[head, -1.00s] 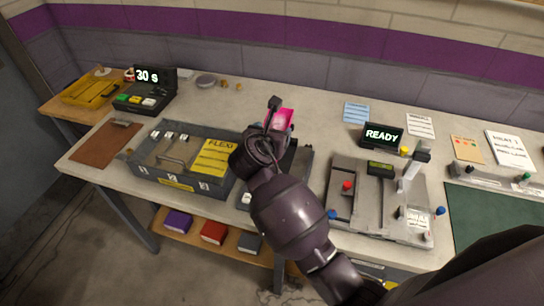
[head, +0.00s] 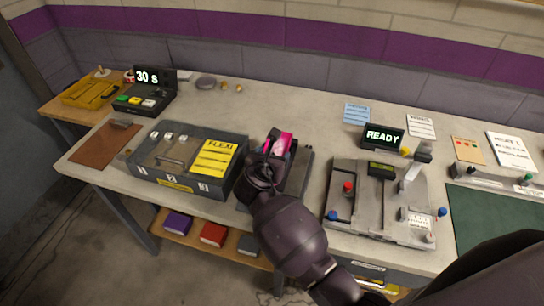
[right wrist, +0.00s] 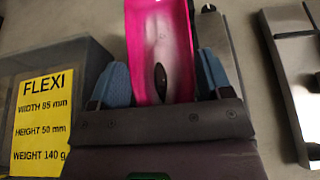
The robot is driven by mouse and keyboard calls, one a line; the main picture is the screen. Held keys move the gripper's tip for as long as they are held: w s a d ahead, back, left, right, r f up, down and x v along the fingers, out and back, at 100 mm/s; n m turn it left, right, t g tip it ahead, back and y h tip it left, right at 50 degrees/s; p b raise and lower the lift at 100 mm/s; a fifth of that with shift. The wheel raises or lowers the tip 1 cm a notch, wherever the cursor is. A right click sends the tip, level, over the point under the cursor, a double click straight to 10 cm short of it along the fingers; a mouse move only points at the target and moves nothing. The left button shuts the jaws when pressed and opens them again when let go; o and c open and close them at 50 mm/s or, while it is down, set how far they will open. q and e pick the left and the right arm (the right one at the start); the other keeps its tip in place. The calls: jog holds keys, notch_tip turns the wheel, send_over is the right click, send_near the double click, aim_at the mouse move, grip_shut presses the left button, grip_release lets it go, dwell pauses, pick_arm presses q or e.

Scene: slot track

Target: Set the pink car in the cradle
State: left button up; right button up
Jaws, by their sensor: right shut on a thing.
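The pink car (head: 286,141) is in my right gripper (head: 272,152) near the middle of the bench, in the head view. In the right wrist view the pink car (right wrist: 160,40) lies between the two blue finger pads of my right gripper (right wrist: 159,82), which is shut on it. The car's near end is at the gripper palm. A dark grey flat station (head: 304,170) shows partly beneath and beside the gripper; my arm hides much of it. I cannot tell whether the car touches it, or which part is the cradle. My left gripper is not in view.
Left of the gripper is a grey bin with a yellow FLEXI label (head: 213,157). On the right is a grey fixture (head: 384,211) with red and blue knobs, below a READY display (head: 383,136). The bench behind the gripper is clear.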

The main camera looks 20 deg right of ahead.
jog(key=shift+f, duration=0.4)
jog(key=o, duration=1)
jog(key=shift+f, duration=0.1)
